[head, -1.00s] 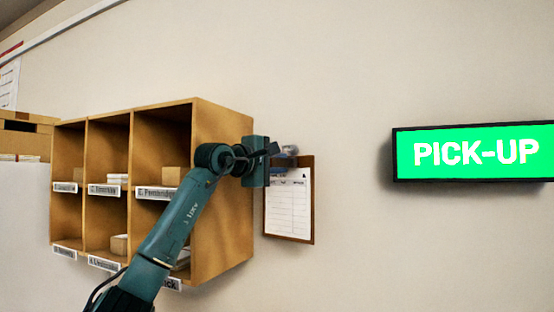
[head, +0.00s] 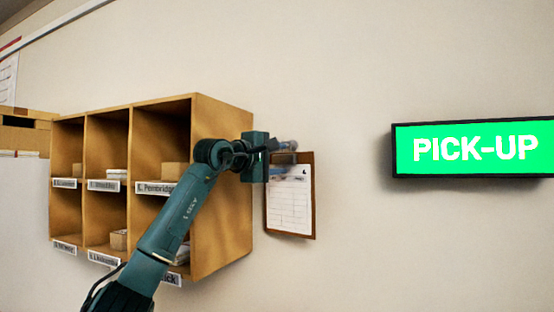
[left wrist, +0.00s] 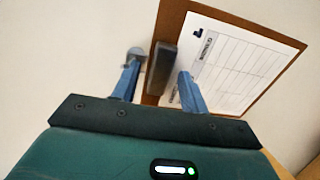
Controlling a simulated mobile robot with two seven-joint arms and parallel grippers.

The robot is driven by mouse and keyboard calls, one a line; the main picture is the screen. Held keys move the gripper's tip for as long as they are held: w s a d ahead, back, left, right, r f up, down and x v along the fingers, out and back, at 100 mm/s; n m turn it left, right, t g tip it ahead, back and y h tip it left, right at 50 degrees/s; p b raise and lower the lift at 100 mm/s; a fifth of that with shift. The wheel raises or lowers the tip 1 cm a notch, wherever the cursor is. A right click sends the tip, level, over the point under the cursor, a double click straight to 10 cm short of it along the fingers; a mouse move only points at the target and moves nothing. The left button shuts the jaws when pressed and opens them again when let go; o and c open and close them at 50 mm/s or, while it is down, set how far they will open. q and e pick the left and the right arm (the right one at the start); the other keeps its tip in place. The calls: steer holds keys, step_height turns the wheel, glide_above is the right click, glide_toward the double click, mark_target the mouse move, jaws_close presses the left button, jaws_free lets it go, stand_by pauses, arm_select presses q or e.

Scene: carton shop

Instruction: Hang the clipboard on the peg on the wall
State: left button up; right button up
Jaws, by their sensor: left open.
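The clipboard (head: 289,198), a brown board with a white printed sheet, is upright against the wall just right of the wooden shelf unit. My left gripper (head: 284,151) is at its top edge with the fingers apart. In the left wrist view, the clipboard's dark clip (left wrist: 161,68) lies between the two open blue fingers of the left gripper (left wrist: 158,72), with a gap on at least one side. I cannot make out the peg clearly, so I cannot tell whether the board hangs on it. My right gripper is not in view.
The wooden shelf unit (head: 222,190) with labelled compartments stands close left of the clipboard, behind my left arm. A lit green PICK-UP sign (head: 475,150) is on the wall at right. The wall between clipboard and sign is bare. Cardboard boxes (head: 22,138) are at far left.

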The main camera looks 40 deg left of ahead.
arm_select(q)
steer(key=shift+s+r, duration=0.1)
steer(key=shift+s+b, duration=0.3)
steer(key=s+b, duration=0.3)
steer(key=s, duration=0.9)
steer(key=shift+s+d, duration=0.2)
steer(key=shift+d, duration=0.1)
